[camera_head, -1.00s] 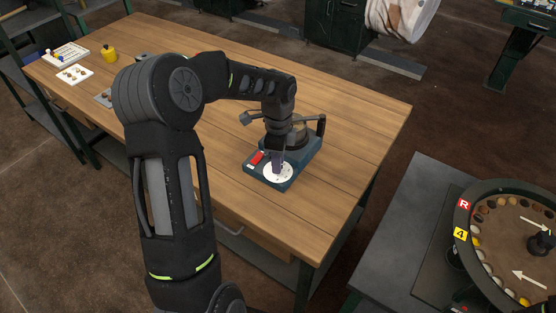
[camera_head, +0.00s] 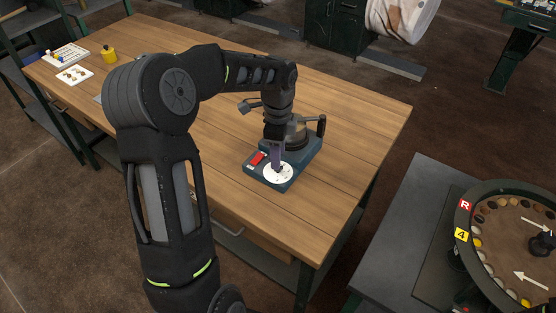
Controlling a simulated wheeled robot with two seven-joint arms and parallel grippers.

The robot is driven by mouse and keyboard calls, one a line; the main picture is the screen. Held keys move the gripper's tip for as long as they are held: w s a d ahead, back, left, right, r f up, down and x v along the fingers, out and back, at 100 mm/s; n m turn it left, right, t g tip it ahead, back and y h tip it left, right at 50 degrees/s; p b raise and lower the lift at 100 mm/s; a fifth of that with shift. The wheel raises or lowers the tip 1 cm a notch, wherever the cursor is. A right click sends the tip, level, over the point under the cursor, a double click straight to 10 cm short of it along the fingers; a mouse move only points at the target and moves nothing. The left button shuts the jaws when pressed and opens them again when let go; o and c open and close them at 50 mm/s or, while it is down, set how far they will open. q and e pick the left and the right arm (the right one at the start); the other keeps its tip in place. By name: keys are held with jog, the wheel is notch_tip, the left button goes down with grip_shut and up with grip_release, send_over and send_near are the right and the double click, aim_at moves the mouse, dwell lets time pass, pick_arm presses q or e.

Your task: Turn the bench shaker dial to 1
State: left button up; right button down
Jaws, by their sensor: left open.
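The bench shaker (camera_head: 262,176) is a dark blue-grey box on the wooden workbench. Its front face carries a white round dial plate (camera_head: 284,178) and a red switch (camera_head: 258,158). A dark round platform with clamp arms (camera_head: 319,125) sits on its back part. My left gripper (camera_head: 277,168) points down at the dial plate, with its fingertips over the plate's middle. The knob itself and its setting are hidden by the fingers or too small to read. The gripper is open. My right gripper does not show.
The wooden workbench (camera_head: 350,120) is clear around the shaker. At its far left stand a yellow pot (camera_head: 109,54), a white tray (camera_head: 74,74) and a rack (camera_head: 65,55). A grey table (camera_head: 400,230) with a round sorting tray (camera_head: 470,215) stands at right.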

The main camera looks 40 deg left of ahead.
pick_arm(q)
jog(key=shift+r, duration=2.2)
